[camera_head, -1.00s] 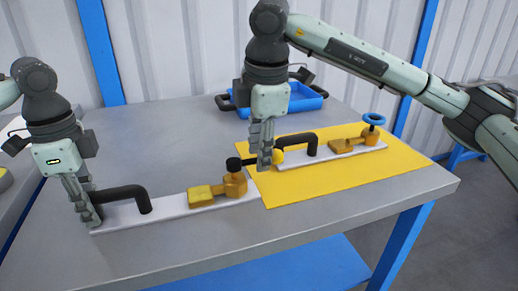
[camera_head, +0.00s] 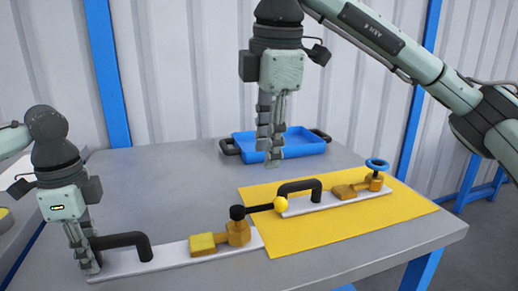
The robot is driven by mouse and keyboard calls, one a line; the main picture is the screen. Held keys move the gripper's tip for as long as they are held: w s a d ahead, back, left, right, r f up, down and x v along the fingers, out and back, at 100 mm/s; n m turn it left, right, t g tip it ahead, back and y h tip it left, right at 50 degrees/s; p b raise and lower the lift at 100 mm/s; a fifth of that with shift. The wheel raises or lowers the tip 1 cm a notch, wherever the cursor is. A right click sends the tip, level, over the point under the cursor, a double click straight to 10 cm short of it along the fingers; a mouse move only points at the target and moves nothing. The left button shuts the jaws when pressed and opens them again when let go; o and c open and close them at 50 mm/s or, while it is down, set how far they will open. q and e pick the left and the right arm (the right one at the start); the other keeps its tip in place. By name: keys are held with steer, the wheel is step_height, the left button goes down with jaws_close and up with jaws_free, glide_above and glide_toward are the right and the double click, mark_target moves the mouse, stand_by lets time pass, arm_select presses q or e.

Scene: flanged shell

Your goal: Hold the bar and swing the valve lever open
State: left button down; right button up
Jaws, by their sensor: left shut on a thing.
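The left assembly is a white plate (camera_head: 165,260) with a black bar handle (camera_head: 125,240) and a brass valve (camera_head: 222,239). Its black lever (camera_head: 259,209) ends in a yellow ball knob (camera_head: 281,204) and points right, roughly along the plate. My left gripper (camera_head: 88,262) is shut on the bar handle's left end. My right gripper (camera_head: 271,158) hangs above and behind the knob, apart from it, with nothing visible in it. Its fingers are seen close together from the side, so I cannot tell whether they are open.
A second white plate (camera_head: 330,201) with a black handle (camera_head: 300,186), brass valve (camera_head: 352,190) and blue wheel (camera_head: 377,164) lies on a yellow mat (camera_head: 400,217). A blue tray (camera_head: 305,147) stands behind. The grey table (camera_head: 170,185) is clear behind the left plate.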

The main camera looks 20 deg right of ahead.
arm_select(q)
steer(key=c, duration=1.3)
jaws_free()
